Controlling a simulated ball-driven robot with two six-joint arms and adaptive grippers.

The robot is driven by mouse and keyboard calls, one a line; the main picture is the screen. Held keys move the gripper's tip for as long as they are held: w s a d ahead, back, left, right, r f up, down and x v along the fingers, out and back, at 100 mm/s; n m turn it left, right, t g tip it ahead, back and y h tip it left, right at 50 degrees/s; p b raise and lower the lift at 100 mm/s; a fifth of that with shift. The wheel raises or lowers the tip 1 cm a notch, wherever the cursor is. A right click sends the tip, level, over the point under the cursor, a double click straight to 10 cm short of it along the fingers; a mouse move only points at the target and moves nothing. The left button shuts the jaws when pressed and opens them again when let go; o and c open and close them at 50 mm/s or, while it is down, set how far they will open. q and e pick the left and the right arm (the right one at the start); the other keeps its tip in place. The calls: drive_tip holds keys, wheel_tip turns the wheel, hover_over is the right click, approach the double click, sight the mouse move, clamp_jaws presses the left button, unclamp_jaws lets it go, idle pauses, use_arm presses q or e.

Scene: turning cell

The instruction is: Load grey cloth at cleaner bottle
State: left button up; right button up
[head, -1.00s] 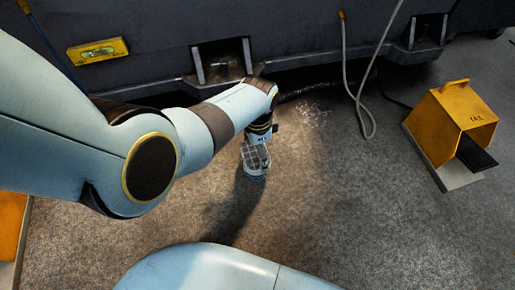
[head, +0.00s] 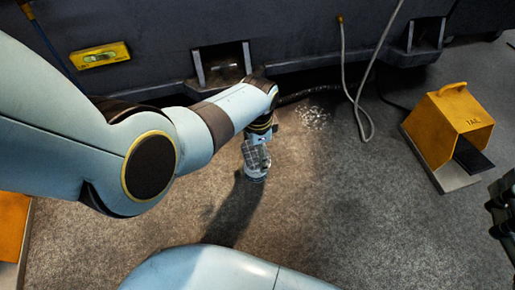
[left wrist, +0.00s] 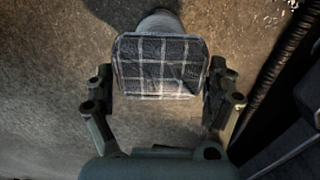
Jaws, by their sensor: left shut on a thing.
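My left gripper (left wrist: 160,95) is shut on the grey cloth (left wrist: 160,68), a checked pad with pale lines, held between the two fingers in the left wrist view. In the head view the cloth (head: 256,155) hangs at the end of my left arm, close above the floor. A pale rounded thing (left wrist: 160,22) shows just beyond the cloth; it may be the cleaner bottle, but its label and most of its body are hidden. I cannot tell whether the cloth touches it. Dark parts of what looks like my right gripper (head: 505,208) show at the right edge, cut off.
The dark machine base (head: 300,55) runs along the back, with a hanging grey hose (head: 347,75) and pale scattered chips (head: 313,117). Floor at centre right is clear.

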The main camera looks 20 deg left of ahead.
use_arm(q)
drive_tip(key=shift+r, duration=0.25)
drive_tip(key=shift+r+p, duration=0.25)
drive_tip(key=shift+p, duration=0.1)
drive_tip(key=shift+r+p, duration=0.4)
drive_tip(key=shift+w+r+p, duration=0.1)
drive_tip(key=shift+r+p, duration=0.55)
drive_tip(key=shift+r, duration=0.5)
drive_tip(key=shift+r+p, duration=0.1)
drive_tip(key=shift+p, duration=0.3)
use_arm(e)
drive_tip(key=s+d+f+m+g+h, duration=0.1)
drive_tip(key=s+f+g, duration=0.6)
drive_tip(key=f, duration=0.3)
drive_tip(key=shift+s+d+g, duration=0.2)
drive_tip(key=shift+d+g, duration=0.1)
drive_tip(key=shift+g, duration=0.2)
use_arm(q)
drive_tip(key=shift+s, duration=0.2)
